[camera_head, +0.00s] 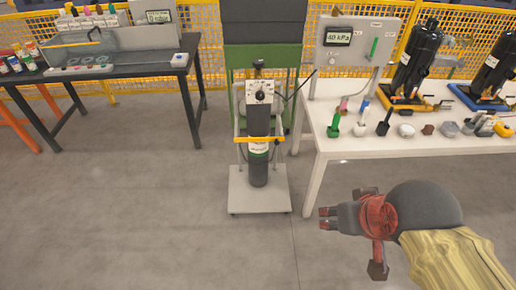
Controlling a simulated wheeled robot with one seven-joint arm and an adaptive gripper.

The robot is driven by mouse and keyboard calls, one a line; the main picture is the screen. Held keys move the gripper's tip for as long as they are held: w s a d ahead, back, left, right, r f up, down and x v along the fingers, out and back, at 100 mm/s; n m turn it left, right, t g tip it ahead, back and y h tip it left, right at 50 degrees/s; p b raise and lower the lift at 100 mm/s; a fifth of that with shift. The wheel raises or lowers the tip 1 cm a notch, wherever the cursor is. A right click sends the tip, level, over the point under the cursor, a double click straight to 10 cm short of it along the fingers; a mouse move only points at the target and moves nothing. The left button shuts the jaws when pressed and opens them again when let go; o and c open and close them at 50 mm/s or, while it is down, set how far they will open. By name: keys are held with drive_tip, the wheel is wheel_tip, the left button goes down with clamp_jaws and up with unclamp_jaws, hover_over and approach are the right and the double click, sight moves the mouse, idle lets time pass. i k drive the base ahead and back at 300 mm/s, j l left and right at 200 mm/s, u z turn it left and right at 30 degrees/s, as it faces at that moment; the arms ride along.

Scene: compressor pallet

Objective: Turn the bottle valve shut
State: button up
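A dark gas bottle (258,125) stands upright on a grey wheeled trolley (240,200) in the middle of the head view. A yellow bar crosses in front of it. A pale fitting with a round dial (260,95) sits at its top.
A white table (315,165) on the right carries a gauge box (350,42), dark compressors (418,58) and several small parts. A green cabinet (264,55) stands behind the bottle. A dark bench (120,72) is at left. The floor in front is clear.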

sight(258, 63)
drive_tip(key=j+z, duration=0.1)
drive_tip(key=z, duration=0.45)
drive_tip(key=i+j+z, duration=0.1)
drive_tip(key=j+z, duration=0.25)
drive_tip(key=j, duration=0.3)
drive_tip(key=j+z, duration=0.4)
drive_tip(key=j, duration=0.3)
drive_tip(key=j+z, duration=0.35)
drive_tip(key=j, duration=1.35)
drive_tip(key=k+j+z, duration=0.1)
drive_tip(key=j, duration=0.9)
drive_tip(key=i+l, duration=0.1)
drive_tip(key=i, duration=0.1)
